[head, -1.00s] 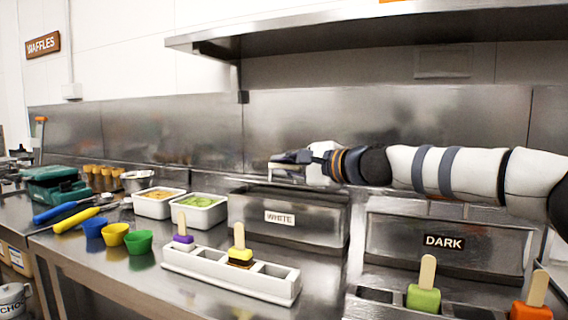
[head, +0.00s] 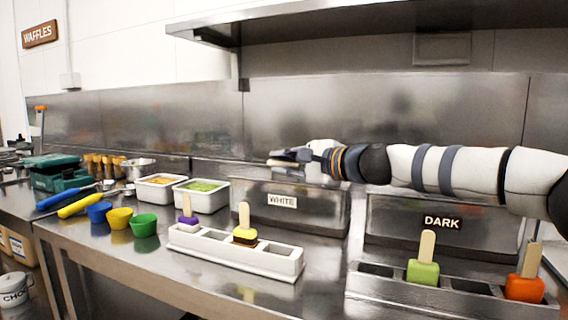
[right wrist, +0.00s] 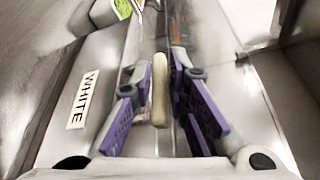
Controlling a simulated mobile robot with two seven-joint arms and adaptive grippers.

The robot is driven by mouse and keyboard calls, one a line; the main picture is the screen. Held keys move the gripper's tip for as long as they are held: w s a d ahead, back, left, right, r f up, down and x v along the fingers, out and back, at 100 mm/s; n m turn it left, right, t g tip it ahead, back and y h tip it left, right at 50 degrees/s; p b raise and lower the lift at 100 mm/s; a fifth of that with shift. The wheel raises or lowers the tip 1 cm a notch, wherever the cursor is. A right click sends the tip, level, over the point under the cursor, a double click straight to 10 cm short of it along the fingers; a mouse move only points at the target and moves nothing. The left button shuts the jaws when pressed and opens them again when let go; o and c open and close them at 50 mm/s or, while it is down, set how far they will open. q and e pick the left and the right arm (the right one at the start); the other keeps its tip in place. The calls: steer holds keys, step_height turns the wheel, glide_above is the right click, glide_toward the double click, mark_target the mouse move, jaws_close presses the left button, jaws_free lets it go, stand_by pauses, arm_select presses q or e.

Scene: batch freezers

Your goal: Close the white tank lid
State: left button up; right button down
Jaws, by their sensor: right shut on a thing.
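The white tank (head: 325,212) is a steel box with a WHITE label (head: 282,202) at the back of the counter. The label also shows in the right wrist view (right wrist: 84,100). My right gripper (head: 284,157) is at the top of this tank, its arm coming in from the right. In the right wrist view its purple-padded fingers (right wrist: 158,100) stand either side of a pale bar (right wrist: 159,88), which looks like the lid handle, and are shut on it. The lid's angle is hard to tell behind the gripper. My left gripper is out of view.
The DARK tank (head: 480,232) stands to the right under my right arm. A white holder (head: 225,250) with dipped pops and a steel holder (head: 400,291) are in front. Tubs, coloured cups (head: 145,224) and scoops lie left. A shelf (head: 350,24) hangs above.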

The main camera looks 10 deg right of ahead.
steer(key=shift+a+f, duration=0.1)
steer(key=shift+f, duration=0.7)
steer(key=c, duration=1.6)
jaws_free()
steer(key=shift+c, duration=0.2)
steer(key=shift+r, duration=0.1)
steer(key=v, duration=1.2)
steer(key=shift+r, duration=0.2)
